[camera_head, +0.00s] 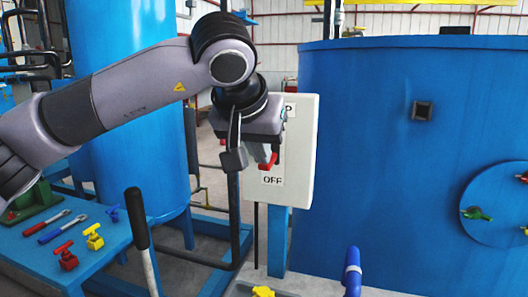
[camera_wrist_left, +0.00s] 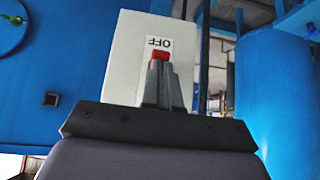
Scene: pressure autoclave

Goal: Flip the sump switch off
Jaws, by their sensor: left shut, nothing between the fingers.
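The sump switch is on a pale upright box (camera_head: 302,150) on a blue post, with a label reading OFF (camera_head: 272,181) at the bottom and a partly hidden one ending in P above. Its red lever (camera_head: 268,163) shows just above OFF, beneath my left gripper (camera_head: 272,148); its upper part is hidden. In the left wrist view the box (camera_wrist_left: 130,60) appears inverted, and the red lever (camera_wrist_left: 160,54) is right at the tips of the shut fingers (camera_wrist_left: 161,68). The fingers hold nothing; contact with the lever cannot be told. My right gripper is out of view.
A large blue tank (camera_head: 400,160) stands right of the box, another blue tank (camera_head: 125,120) to the left. A blue table (camera_head: 98,262) at lower left holds valves and tools. A black-handled lever (camera_head: 138,220) and a blue handle (camera_head: 352,268) stand in front.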

